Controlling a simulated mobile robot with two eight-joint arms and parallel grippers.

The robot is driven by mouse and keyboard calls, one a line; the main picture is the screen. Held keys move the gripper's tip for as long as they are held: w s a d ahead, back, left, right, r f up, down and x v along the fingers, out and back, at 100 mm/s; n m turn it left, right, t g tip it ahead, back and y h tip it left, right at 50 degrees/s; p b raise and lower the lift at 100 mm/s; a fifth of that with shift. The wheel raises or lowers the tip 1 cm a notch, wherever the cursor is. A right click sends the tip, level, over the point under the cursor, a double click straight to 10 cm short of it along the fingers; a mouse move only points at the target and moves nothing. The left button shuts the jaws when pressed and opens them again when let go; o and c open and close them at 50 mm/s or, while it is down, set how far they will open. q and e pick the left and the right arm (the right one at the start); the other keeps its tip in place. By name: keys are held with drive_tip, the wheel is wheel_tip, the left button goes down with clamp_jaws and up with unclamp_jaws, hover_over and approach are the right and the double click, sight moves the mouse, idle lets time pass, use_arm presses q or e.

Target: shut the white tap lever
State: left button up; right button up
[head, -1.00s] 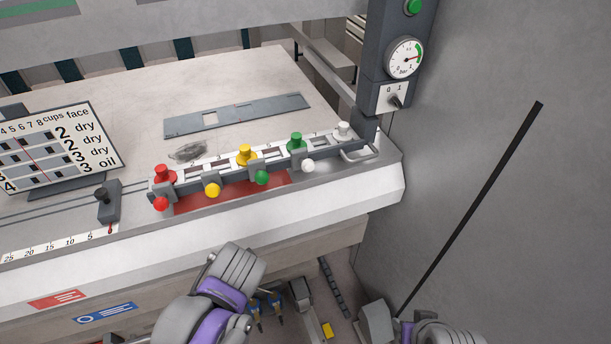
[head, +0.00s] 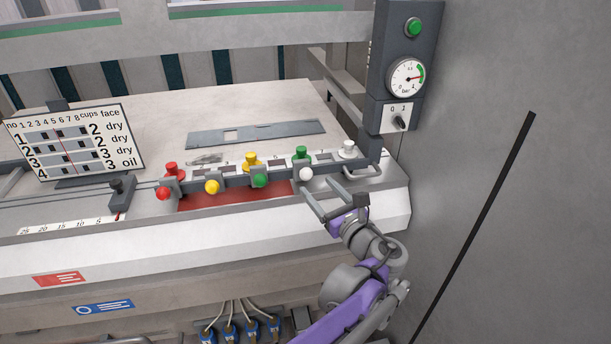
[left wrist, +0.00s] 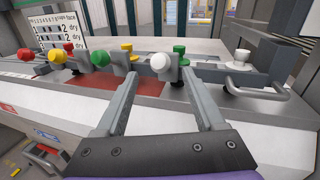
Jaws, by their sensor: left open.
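The white tap lever ends in a white ball (head: 306,174) at the right end of the row of levers; the ball also shows in the left wrist view (left wrist: 161,62). My left gripper (head: 322,186) is open and empty, reaching up from the lower right with its fingertips close to the white ball. In the left wrist view the ball appears between the two fingertips (left wrist: 158,76), with no clear contact. The white knob (head: 347,149) stands behind and to the right, apart from the gripper. My right gripper is out of view.
Red (head: 163,193), yellow (head: 212,187) and green (head: 260,181) ball levers stand in a row to the left. A metal handle (left wrist: 257,90) lies right of the fingers. A post with a gauge (head: 407,77) rises at right, by a grey wall.

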sight(310, 178)
use_arm(q)
drive_tip(key=x, duration=0.7)
clamp_jaws()
idle(1.3)
